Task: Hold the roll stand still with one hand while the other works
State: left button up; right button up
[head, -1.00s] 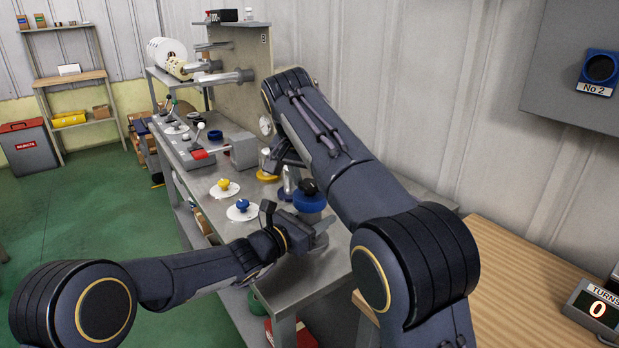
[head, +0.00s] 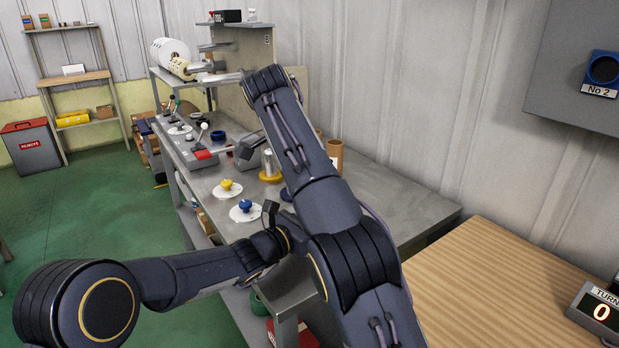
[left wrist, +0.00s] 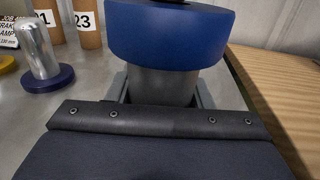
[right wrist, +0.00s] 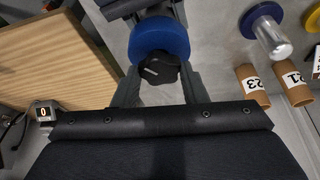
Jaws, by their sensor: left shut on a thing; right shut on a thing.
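The roll stand shows in the left wrist view as a grey round post (left wrist: 165,88) under a wide blue disc (left wrist: 170,35). My left gripper (left wrist: 163,95) is shut on the grey post, below the disc. A black lobed knob (right wrist: 158,70) sits on top of the blue disc, which also shows in the right wrist view (right wrist: 158,36). My right gripper (right wrist: 158,84) comes from above with its fingers on either side of the knob and is shut on it. In the head view my right arm hides most of the stand and both gripper tips.
A metal spindle on a dark blue base (left wrist: 50,80) stands beside the stand. Cardboard tubes marked 21 (right wrist: 293,88) and 23 (right wrist: 252,85) are near. Discs with yellow (head: 227,185) and blue (head: 245,205) knobs lie on the bench. A turns counter (head: 600,312) reads 0.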

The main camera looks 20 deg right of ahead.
dwell(0.4)
jog(key=o, duration=1)
